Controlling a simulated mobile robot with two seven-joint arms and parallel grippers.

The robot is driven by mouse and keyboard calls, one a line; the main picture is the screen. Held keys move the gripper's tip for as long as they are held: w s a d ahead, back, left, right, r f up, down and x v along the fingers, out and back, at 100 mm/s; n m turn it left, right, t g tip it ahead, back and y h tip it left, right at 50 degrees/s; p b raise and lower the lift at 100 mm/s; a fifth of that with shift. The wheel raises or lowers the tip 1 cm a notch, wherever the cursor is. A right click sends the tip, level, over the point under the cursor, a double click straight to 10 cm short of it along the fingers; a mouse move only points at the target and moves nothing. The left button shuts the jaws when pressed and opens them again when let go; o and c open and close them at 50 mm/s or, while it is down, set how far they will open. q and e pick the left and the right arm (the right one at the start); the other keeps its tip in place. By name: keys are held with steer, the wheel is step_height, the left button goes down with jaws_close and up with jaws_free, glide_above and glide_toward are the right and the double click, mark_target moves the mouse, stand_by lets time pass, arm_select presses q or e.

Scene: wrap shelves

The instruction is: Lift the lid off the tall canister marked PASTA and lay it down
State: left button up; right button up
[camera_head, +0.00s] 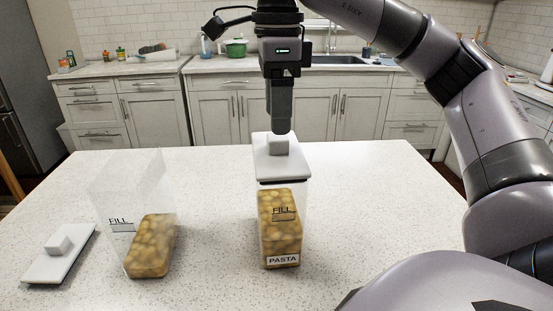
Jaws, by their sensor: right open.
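The clear tall canister marked PASTA (281,262) stands upright on the white speckled counter, filled with brown-yellow contents up to about its FILL mark. Its white square lid (297,166) sits on top, with a small block-shaped knob (279,146) in the middle. My right gripper (280,130) points straight down right over the knob, its tips just at or above the knob's top. I cannot tell from this angle whether they touch it. It is open and holds nothing. My left gripper is not in view.
A second clear canister (110,195), without a lid, stands to the left, partly filled. A white lid (42,267) with a knob lies flat at the far left of the counter (215,190). The counter between the canisters is clear. My right arm covers the right side.

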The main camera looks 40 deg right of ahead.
step_height(320, 180, down, 4)
steer(key=shift+f+b, duration=0.1)
steer(key=shift+b, duration=0.75)
steer(key=shift+c, duration=0.3)
steer(key=c, duration=1.1)
step_height(320, 180, up, 12)
steer(key=p, duration=0.7)
step_height(320, 180, up, 6)
steer(key=b, duration=0.1)
glide_above(278, 137)
steer(key=shift+w+r, duration=0.1)
steer(key=shift+r, duration=2.7)
